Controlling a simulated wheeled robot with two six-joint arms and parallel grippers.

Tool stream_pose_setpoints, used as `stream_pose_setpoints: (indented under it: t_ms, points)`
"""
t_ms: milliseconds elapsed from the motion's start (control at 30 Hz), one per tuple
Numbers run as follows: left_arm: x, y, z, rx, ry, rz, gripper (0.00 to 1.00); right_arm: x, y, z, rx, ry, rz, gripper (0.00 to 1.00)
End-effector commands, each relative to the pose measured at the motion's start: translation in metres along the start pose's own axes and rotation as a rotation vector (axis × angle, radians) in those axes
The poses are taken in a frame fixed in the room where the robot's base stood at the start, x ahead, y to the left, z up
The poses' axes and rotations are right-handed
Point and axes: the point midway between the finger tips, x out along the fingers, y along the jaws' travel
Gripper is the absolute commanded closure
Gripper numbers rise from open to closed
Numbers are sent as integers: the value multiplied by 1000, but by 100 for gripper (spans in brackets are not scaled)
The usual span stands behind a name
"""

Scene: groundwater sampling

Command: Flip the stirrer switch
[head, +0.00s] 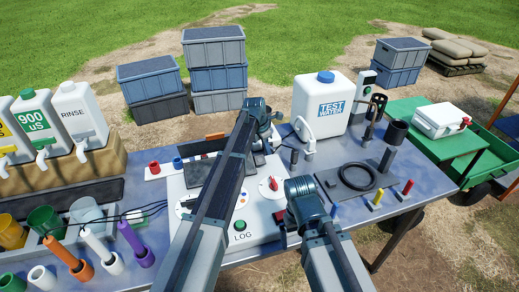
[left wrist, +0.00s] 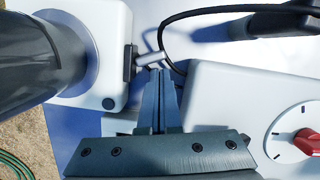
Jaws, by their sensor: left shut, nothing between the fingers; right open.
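The stirrer switch (left wrist: 150,58) is a short metal lever on a black base, on the side of a white box (left wrist: 112,20). My left gripper (left wrist: 160,72) is shut and empty. Its fingertips are right at the lever in the left wrist view, just below it; I cannot tell whether they touch. A grey cylinder (left wrist: 35,60) stands on the white box. In the head view the left gripper (head: 266,130) is over the back of the table, and the arm hides the switch. My right gripper (head: 302,200) is low over the front middle of the table, its fingertips hidden.
A white panel with a red knob (head: 271,187) lies close by, and the knob (left wrist: 308,142) also shows in the left wrist view. A black cable (left wrist: 175,25) loops past the lever. A test water jug (head: 322,105) and a black ring (head: 358,177) are to the right.

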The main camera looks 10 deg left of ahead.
Motion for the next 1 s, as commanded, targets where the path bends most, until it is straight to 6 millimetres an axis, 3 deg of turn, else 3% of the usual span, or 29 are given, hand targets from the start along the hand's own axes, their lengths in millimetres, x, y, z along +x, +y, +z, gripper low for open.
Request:
stream_pose_setpoints:
  t_ms: [533, 1000]
  points:
    - [-1, 16, -3, 0, 0, 0, 100, 0, 0, 0, 0, 0, 0, 0]
    - [-4, 17, -4, 0, 0, 0, 100, -3, 0, 0, 0, 0, 0, 0]
